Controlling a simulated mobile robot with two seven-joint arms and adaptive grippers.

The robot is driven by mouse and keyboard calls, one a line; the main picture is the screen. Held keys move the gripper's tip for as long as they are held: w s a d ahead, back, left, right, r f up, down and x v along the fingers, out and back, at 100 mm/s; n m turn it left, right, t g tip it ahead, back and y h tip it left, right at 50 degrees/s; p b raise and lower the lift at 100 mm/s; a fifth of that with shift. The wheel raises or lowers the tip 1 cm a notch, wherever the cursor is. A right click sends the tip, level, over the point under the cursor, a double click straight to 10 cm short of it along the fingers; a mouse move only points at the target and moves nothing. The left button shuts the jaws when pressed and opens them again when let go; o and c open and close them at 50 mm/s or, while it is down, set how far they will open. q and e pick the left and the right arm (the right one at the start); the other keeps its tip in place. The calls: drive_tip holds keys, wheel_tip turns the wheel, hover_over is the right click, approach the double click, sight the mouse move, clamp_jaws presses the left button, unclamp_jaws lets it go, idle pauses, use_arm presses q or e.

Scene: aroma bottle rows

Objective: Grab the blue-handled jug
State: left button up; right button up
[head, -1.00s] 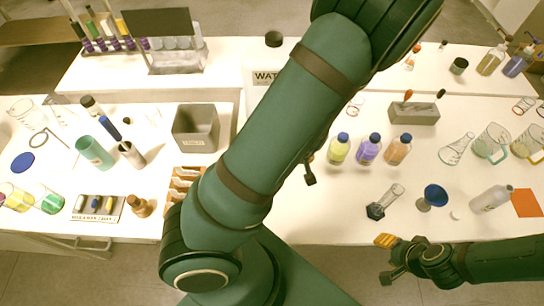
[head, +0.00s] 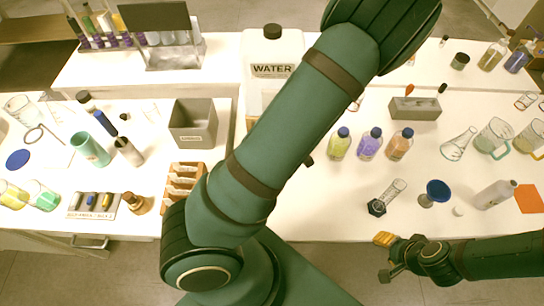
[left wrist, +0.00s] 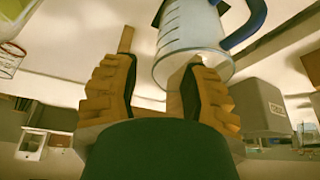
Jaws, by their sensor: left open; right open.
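The blue-handled jug is clear with measuring marks. In the left wrist view its body (left wrist: 188,42) is at the top centre, with the blue handle (left wrist: 246,24) to its right. My left gripper (left wrist: 157,62) is open. The jug overlaps its right fingertip in the picture; I cannot tell whether they touch. The left fingertip is clear of the jug. In the head view my large green arm hides the jug and nearly all of the left gripper. My right gripper (head: 386,258) is open and empty, beyond the table's front edge.
A white WATER container (head: 272,52) stands behind my arm. A grey bin (head: 194,123) is to its left. Several capped bottles, including a yellow one (head: 340,143), stand right of the arm. A teal-handled jug (head: 493,136) stands farther right. White table shows between them.

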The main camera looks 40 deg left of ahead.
use_arm(q)
drive_tip(key=shift+b+x, duration=0.5)
drive_tip(key=shift+x, duration=2)
drive_tip(key=shift+o, duration=0.3)
clamp_jaws()
